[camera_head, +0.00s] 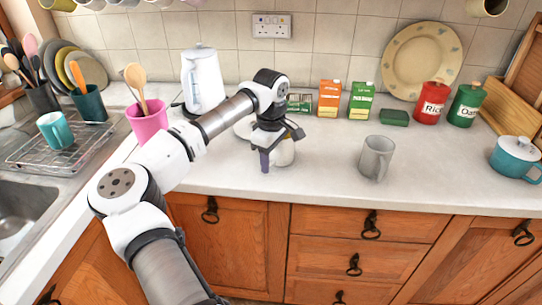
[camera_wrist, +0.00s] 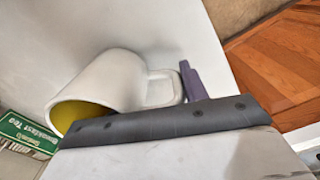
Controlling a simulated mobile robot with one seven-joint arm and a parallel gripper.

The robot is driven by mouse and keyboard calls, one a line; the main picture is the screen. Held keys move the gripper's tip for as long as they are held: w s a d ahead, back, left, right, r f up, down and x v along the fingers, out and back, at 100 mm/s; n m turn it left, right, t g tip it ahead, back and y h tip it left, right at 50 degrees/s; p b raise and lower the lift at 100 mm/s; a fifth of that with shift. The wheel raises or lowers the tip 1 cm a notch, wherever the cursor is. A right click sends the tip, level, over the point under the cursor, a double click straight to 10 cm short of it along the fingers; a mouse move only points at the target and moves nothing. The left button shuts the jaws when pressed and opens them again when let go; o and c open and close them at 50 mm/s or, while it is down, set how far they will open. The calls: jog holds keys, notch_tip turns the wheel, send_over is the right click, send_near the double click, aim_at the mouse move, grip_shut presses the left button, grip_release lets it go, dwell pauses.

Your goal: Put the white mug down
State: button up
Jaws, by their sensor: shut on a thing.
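The white mug (camera_head: 284,153) is at my gripper (camera_head: 274,150), over the worktop left of the middle drawers, partly hidden by the gripper. In the wrist view the white mug (camera_wrist: 112,86) shows its yellow inside and its handle, which reaches to a purple finger (camera_wrist: 192,82). My gripper is shut on the mug, seemingly at the handle; the exact contact is partly hidden. The mug is close to the white worktop (camera_head: 325,180); I cannot tell whether it touches it.
A grey mug (camera_head: 376,157) stands to the right. Tea boxes (camera_head: 329,99), a red canister (camera_head: 431,102) and a green canister (camera_head: 467,104) line the wall. A white kettle (camera_head: 202,79) and a pink pot (camera_head: 147,121) stand left. The worktop between gripper and grey mug is clear.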

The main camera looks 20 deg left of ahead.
jog(key=o, duration=1.4)
notch_tip(320, 180, up, 12)
jog(key=shift+r+b, duration=0.1)
jog(key=shift+b, duration=0.9)
